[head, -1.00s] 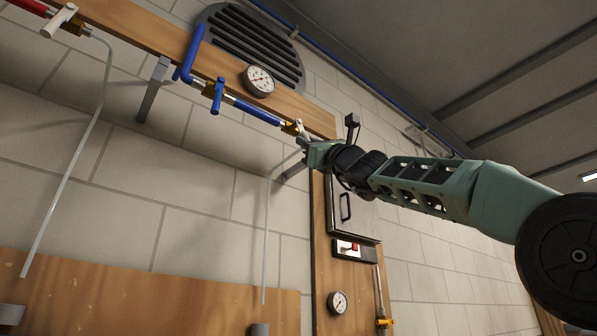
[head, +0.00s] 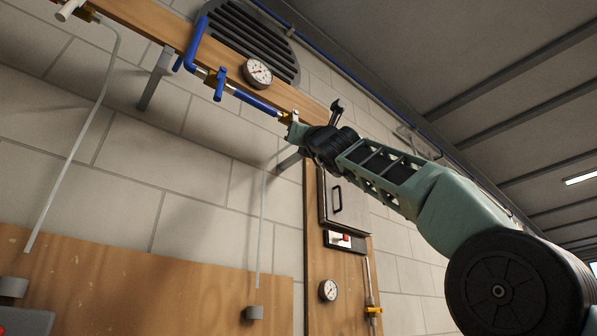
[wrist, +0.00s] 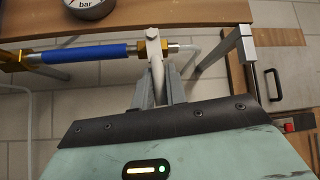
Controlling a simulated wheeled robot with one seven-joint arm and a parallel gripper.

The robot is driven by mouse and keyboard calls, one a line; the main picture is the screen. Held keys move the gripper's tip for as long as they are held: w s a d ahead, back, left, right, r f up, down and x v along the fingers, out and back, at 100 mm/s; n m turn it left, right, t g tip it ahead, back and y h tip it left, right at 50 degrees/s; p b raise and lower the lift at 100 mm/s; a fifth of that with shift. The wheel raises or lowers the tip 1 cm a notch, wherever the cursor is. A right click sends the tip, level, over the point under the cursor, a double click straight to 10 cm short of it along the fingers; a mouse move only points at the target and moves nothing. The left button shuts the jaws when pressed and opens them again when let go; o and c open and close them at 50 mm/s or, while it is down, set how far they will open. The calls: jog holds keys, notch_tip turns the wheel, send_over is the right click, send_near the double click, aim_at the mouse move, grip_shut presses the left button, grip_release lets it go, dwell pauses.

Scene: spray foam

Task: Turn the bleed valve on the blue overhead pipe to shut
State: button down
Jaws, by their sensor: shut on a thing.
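The blue pipe (head: 255,103) runs along a wooden board high on the wall and ends at the brass bleed valve (head: 283,118). In the wrist view the blue pipe (wrist: 90,54) enters the brass valve body (wrist: 142,50) from the left. The valve's pale grey lever (wrist: 156,72) points down in that view, across the pipe. My gripper (wrist: 157,92) is shut on the lever, one finger on each side. In the head view my gripper (head: 292,131) covers most of the lever.
A blue-handled valve (head: 220,84) and a pressure gauge (head: 257,72) are left of my gripper. A grey bracket (wrist: 240,48) stands close right of the valve in the wrist view. A thin drain tube (head: 262,225) hangs below. A cabinet (head: 340,200) is on the wall below my arm.

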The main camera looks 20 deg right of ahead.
jog(key=shift+a+m+h, duration=0.15)
jog(key=shift+m+h, duration=0.45)
jog(key=shift+m, duration=0.1)
jog(key=shift+a+m+h, duration=0.15)
jog(key=shift+m+h, duration=0.45)
jog(key=shift+m, duration=0.1)
jog(key=c, duration=1.4)
grip_release()
jog(key=shift+c, duration=0.2)
jog(key=b+v, duration=1.5)
jog(key=v, duration=0.2)
jog(key=shift+s+f+b, duration=0.2)
jog(key=shift+b, duration=0.2)
